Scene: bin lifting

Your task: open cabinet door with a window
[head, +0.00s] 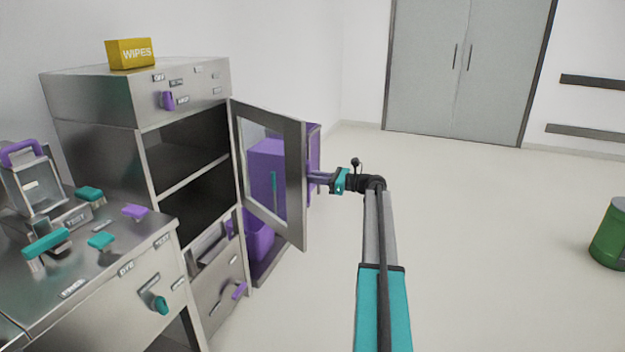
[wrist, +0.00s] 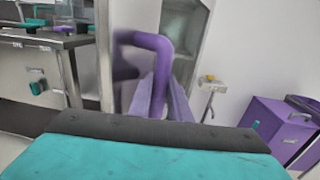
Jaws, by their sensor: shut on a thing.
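The cabinet door with a window (head: 294,160) stands swung well out from the steel cabinet (head: 135,92), with dark open shelves to its left. A purple objects' shape shows through its glass. The door's purple handle (head: 315,140) is on the outer face near the free edge. It shows large as a bent purple bar in the wrist view (wrist: 152,41). My gripper (head: 313,178) reaches the handle from the right and is shut on it. Its purple fingers (wrist: 168,95) close around the bar in the wrist view; the exact contact is partly hidden.
A yellow wipes box (head: 130,54) sits on the cabinet. A steel counter (head: 95,265) with purple and teal fittings stands at the lower left. Purple bins (head: 260,240) stand behind the door. A green bin (head: 610,236) is at the far right. The floor between is clear.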

